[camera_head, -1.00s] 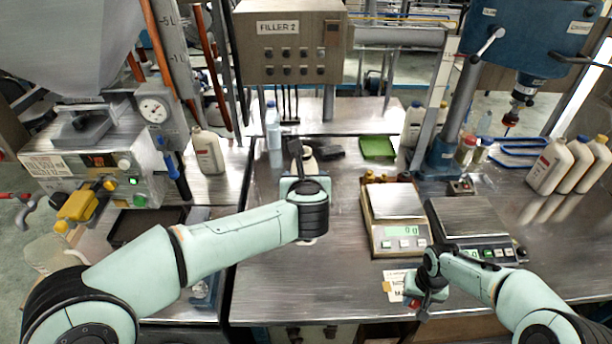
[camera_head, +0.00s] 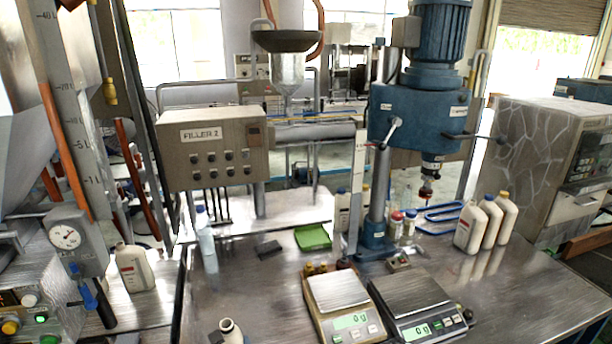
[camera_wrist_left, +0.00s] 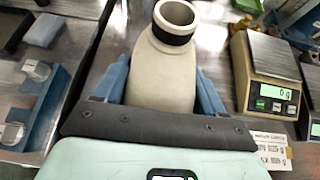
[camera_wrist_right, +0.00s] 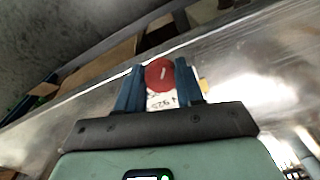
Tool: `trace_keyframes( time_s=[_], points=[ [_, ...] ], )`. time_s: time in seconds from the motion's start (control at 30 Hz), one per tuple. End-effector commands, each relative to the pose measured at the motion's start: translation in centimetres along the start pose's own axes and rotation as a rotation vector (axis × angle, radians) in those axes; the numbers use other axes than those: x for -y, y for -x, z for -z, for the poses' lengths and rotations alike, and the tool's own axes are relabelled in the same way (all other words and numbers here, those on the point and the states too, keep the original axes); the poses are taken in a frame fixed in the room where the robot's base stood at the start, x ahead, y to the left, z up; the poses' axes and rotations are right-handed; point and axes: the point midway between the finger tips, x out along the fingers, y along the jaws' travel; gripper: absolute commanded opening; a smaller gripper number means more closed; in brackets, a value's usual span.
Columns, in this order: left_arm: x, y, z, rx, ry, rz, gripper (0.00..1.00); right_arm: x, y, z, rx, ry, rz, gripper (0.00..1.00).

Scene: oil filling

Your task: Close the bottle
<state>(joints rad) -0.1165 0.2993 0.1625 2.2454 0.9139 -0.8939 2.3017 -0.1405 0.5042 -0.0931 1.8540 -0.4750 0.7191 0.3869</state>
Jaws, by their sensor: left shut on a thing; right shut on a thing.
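The bottle (camera_wrist_left: 165,70) is cream-coloured and its neck is open, with a dark ring below the rim. In the left wrist view it stands between the blue fingers of my left gripper (camera_wrist_left: 163,88), which is shut on its body. In the head view only its top (camera_head: 230,332) shows at the bottom edge. A red round cap (camera_wrist_right: 160,75) is held between the blue fingertips of my right gripper (camera_wrist_right: 160,82) in the right wrist view. The cap is apart from the bottle.
Two scales (camera_head: 345,305) (camera_head: 415,300) stand on the steel table right of the bottle. A green tray (camera_head: 312,238) and a blue drill-like press (camera_head: 375,235) stand behind. Several capped bottles (camera_head: 485,225) are at the back right. Filler 2's control box (camera_head: 212,150) is at the back left.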

Motion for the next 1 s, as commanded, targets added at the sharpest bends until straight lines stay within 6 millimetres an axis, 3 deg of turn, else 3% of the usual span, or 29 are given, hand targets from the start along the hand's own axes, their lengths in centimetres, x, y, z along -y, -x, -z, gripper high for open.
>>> trace_keyframes(
  time_s=[0.53, 1.0],
  points=[
    [0.5, 0.5, 0.3, 0.004, -0.009, 0.029, 0.00, 0.0, 0.0, 0.0, 0.000, 0.000, 0.000, 0.09],
    [6.2, 5.2, 1.3, 0.004, -0.145, 0.277, 0.00, 0.0, 0.0, 0.0, 0.000, 0.000, 0.000, 0.09]
  ],
)
